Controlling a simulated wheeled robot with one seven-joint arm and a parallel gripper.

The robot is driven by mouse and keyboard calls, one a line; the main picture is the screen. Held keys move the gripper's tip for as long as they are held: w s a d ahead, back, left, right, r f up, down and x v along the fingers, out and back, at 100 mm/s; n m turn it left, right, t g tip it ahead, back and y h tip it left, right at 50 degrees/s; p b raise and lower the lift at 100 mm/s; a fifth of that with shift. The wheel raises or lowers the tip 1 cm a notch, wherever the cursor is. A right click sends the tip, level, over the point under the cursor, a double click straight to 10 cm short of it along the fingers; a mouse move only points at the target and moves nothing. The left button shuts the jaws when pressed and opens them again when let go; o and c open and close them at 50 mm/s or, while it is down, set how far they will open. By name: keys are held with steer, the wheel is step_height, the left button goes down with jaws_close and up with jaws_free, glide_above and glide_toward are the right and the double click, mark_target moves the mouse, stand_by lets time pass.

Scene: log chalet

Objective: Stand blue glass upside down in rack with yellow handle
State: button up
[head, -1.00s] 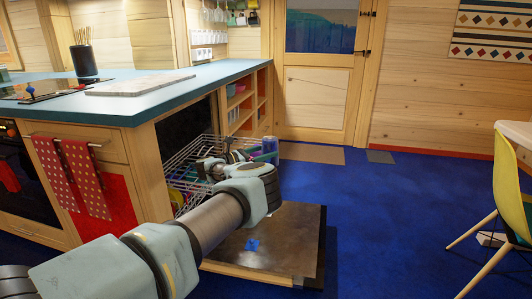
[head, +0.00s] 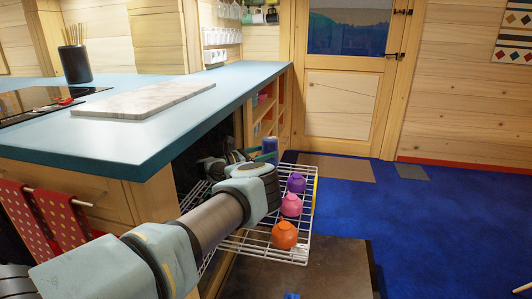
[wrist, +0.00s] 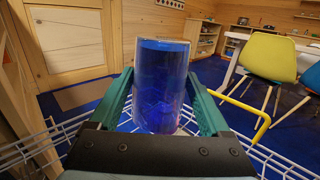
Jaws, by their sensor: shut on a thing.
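My gripper (wrist: 166,112) is shut on the blue glass (wrist: 162,85), with a teal finger on each side of it. The glass is clear-walled and deep blue inside; I cannot tell which end is its mouth. In the head view the glass (head: 270,145) shows small beyond my wrist, near the counter's end. The white wire rack (head: 262,248) extends out beside the counter, with a yellow handle (head: 315,186) on its right side. The handle also shows in the wrist view (wrist: 262,131), right of and below the glass. My arm hides part of the rack.
Orange (head: 285,235), pink (head: 291,205) and purple (head: 296,183) rounded vessels stand in a row on the rack's right side. An open door panel (head: 325,262) lies low below it. The blue counter (head: 190,105) overhangs at left.

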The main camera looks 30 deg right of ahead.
step_height(320, 180, down, 11)
steer(key=b, duration=0.7)
steer(key=shift+f, duration=0.15)
stand_by(0.5)
steer(key=o, duration=1.5)
steer(key=shift+a, duration=0.1)
steer(key=a, duration=0.7)
steer(key=shift+a+f, duration=0.15)
steer(key=shift+f, duration=0.05)
steer(key=shift+r, duration=0.1)
